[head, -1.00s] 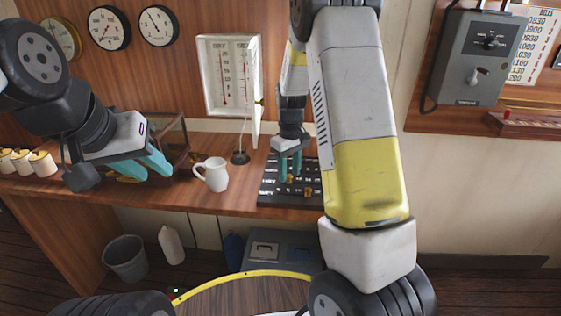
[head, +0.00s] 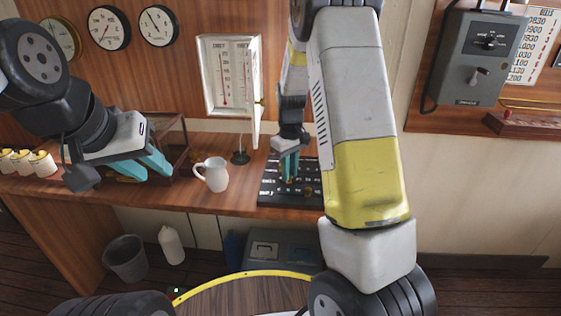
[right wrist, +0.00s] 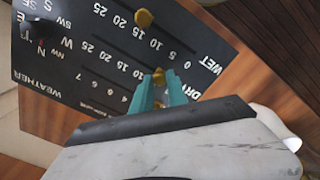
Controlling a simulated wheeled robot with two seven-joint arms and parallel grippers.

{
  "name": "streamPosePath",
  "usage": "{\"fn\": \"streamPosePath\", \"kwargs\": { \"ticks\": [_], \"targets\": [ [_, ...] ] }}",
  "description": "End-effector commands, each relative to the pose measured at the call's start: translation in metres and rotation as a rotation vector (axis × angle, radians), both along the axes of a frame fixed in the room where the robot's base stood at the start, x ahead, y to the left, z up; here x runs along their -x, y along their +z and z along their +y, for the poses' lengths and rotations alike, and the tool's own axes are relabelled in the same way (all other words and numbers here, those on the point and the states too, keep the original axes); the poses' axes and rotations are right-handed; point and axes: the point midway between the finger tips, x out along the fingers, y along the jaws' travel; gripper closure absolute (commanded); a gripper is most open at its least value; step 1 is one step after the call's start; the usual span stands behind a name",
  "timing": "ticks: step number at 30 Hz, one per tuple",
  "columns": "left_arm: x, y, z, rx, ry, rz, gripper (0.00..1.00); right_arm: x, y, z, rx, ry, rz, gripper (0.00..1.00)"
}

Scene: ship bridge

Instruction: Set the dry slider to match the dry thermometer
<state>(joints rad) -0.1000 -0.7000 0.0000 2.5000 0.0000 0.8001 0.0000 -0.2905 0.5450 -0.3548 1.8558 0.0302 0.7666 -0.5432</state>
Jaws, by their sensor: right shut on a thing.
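The black board (head: 270,190) lies on the counter and carries slider scales marked WET and DRY in the right wrist view (right wrist: 60,65). My right gripper (head: 289,178) is over it, its teal fingers shut on the brass dry slider knob (right wrist: 158,75). The wet slider knob (right wrist: 143,18) sits on the neighbouring scale, apart from the fingers. A white thermometer case (head: 228,75) hangs open on the wall with two red-column thermometers; their readings are too small to tell. My left gripper (head: 140,169) is open and empty above the counter at left.
The case's open door (head: 256,95) juts out above the counter, left of my right gripper. A glass-sided wooden case (head: 178,140) is behind my left gripper. Several white pots (head: 40,162) stand at far left.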

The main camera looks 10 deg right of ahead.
Motion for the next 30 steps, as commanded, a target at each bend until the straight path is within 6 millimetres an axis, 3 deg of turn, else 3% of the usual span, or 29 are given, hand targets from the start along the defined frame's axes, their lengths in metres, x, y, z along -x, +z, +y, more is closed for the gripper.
{"fn": "streamPosePath", "kwargs": {
  "ticks": [24, 26, 30],
  "targets": [
    [0.000, 0.000, 0.000, 0.000, 0.000, 0.000, 0.67, 0.000, 0.001, -0.001, 0.000, 0.000, -0.001, 1.00],
    [0.000, 0.000, 0.000, 0.000, 0.000, 0.000, 0.67, 0.001, 0.001, -0.005, 0.000, -0.002, -0.001, 1.00],
    [0.000, 0.000, 0.000, 0.000, 0.000, 0.000, 0.67, 0.009, 0.001, -0.033, 0.000, -0.009, -0.001, 1.00]
  ]
}}
